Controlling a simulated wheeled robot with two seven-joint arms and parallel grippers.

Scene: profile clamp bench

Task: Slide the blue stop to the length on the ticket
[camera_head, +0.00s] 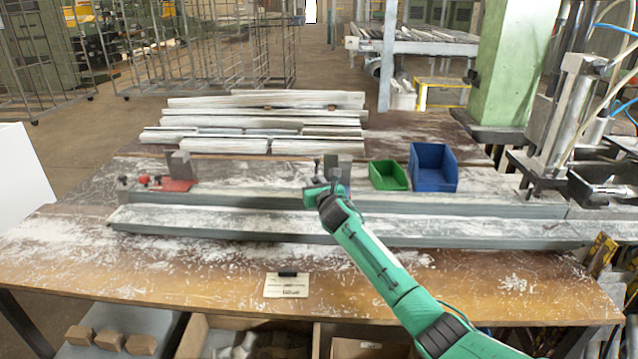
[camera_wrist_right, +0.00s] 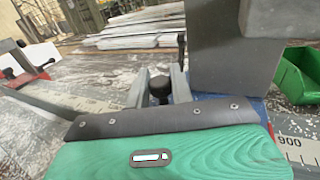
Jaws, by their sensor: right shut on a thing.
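The blue stop (camera_head: 346,188) sits on the bench rail (camera_head: 250,201), mostly hidden behind my right gripper (camera_head: 322,190); its upright grey block (camera_head: 338,165) rises behind. In the right wrist view, the two fingers of my right gripper (camera_wrist_right: 158,92) are shut on the stop's black knob (camera_wrist_right: 160,86). The grey block (camera_wrist_right: 235,62) stands to the right, with a strip of blue below it. A scale on the rail shows a 900 mark (camera_wrist_right: 289,141). The ticket (camera_head: 287,287) lies on the front of the bench under a black clip; its writing is too small to read. My left gripper is out of view.
A red stop (camera_head: 172,185) with a grey block sits on the rail's left. A green bin (camera_head: 388,176) and a blue bin (camera_head: 433,168) stand right of the blue stop. White profiles (camera_head: 265,120) lie behind. A long grey profile (camera_head: 300,226) lies in front.

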